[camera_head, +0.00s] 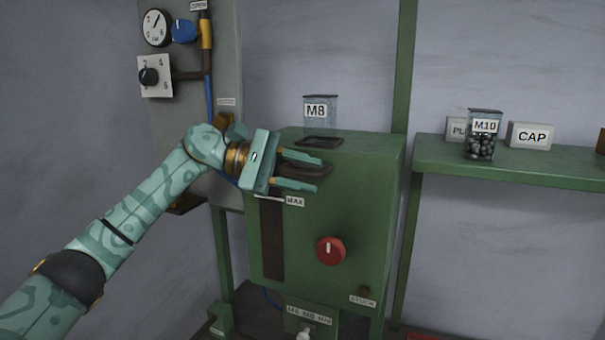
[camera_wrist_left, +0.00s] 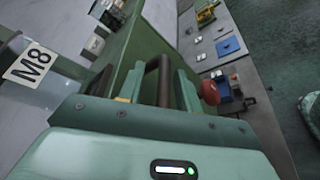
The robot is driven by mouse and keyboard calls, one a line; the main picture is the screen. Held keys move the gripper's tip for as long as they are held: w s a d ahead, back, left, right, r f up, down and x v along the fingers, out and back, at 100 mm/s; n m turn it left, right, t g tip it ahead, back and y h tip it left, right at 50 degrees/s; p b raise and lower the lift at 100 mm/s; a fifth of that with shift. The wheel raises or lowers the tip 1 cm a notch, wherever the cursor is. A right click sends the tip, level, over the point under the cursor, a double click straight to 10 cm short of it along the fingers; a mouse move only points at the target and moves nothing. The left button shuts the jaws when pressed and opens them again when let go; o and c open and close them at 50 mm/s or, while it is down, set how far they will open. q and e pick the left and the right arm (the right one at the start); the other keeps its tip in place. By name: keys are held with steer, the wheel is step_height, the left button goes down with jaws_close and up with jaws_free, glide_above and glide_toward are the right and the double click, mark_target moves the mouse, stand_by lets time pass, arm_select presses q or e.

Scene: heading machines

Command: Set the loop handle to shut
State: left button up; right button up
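The loop handle (camera_head: 308,170) is a dark brown bar at the upper front edge of the green machine (camera_head: 375,190), partly hidden by my left gripper. My left gripper (camera_head: 318,174) reaches in from the left, its two fingers spread apart above and below the handle in the head view. In the left wrist view the dark handle (camera_wrist_left: 158,75) stands between the fingers (camera_wrist_left: 160,85), with a gap visible on at least one side. The fingers look open, not clamped on it. My right gripper is not in view.
A grey panel (camera_head: 225,80) with gauge and knobs is at the left. A green shelf (camera_head: 520,160) at the right holds the M10 jar (camera_head: 482,145) and label blocks.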

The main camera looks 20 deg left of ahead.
arm_select(q)
steer(key=shift+s+a+r, duration=0.1)
steer(key=shift+s+a, duration=0.1)
steer(key=shift+a, duration=0.25)
steer(key=b+v, duration=0.2)
steer(key=v, duration=0.6)
steer(key=shift+w+b, duration=0.1)
steer(key=shift+b, duration=0.3)
steer(key=v, duration=0.7)
steer(key=shift+a, duration=0.2)
